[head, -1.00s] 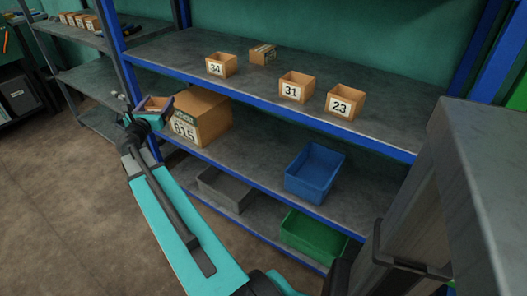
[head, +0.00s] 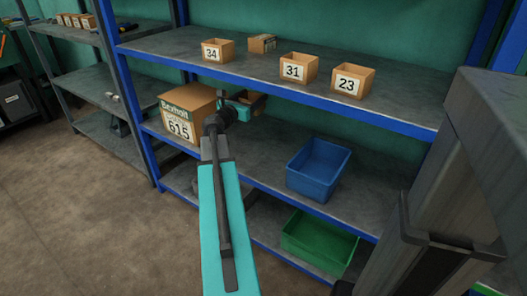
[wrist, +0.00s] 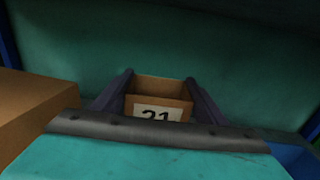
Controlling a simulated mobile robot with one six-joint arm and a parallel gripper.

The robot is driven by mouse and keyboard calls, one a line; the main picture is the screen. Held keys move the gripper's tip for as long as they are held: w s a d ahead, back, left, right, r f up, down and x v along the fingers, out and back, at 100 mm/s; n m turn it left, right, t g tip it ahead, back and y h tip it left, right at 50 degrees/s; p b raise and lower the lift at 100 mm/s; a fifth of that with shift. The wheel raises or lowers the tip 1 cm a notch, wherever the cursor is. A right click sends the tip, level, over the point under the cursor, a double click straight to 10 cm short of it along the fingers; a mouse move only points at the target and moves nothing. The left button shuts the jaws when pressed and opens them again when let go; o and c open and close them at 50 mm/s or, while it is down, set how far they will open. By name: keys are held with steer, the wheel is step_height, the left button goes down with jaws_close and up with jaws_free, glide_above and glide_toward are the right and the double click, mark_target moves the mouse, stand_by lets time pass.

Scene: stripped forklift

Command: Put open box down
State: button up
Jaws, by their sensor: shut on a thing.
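An open brown box (wrist: 160,113) with a white label, apparently reading 21, sits between the two dark fingers of my gripper (wrist: 158,84) in the wrist view. My gripper is shut on it. In the head view my gripper (head: 246,103) is over the middle shelf (head: 262,159), just right of the large box 615, with the held box partly hidden behind it. The box looks roughly upright. I cannot tell how far its bottom is from the shelf.
The closed box 615 (head: 180,114) stands left of my gripper. A blue bin (head: 318,170) stands to the right on the same shelf. Open boxes 34 (head: 211,50), 31 (head: 293,70) and 23 (head: 347,83) stand on the shelf above, whose blue front edge (head: 290,92) is close.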

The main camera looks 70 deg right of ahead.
steer(key=s+d+f+m+g+b, duration=0.1)
steer(key=s+d+f+b, duration=0.1)
steer(key=s+f+b, duration=0.3)
step_height(320, 180, down, 2)
steer(key=shift+s+f, duration=0.1)
steer(key=shift+s, duration=0.8)
steer(key=shift+b, duration=0.3)
steer(key=shift+f+b, duration=1.15)
steer(key=shift+f, duration=1.3)
steer(key=shift+f+b, duration=1.25)
steer(key=shift+f, duration=1.25)
steer(key=shift+f, duration=0.15)
steer(key=o, duration=1.1)
steer(key=shift+c, duration=0.2)
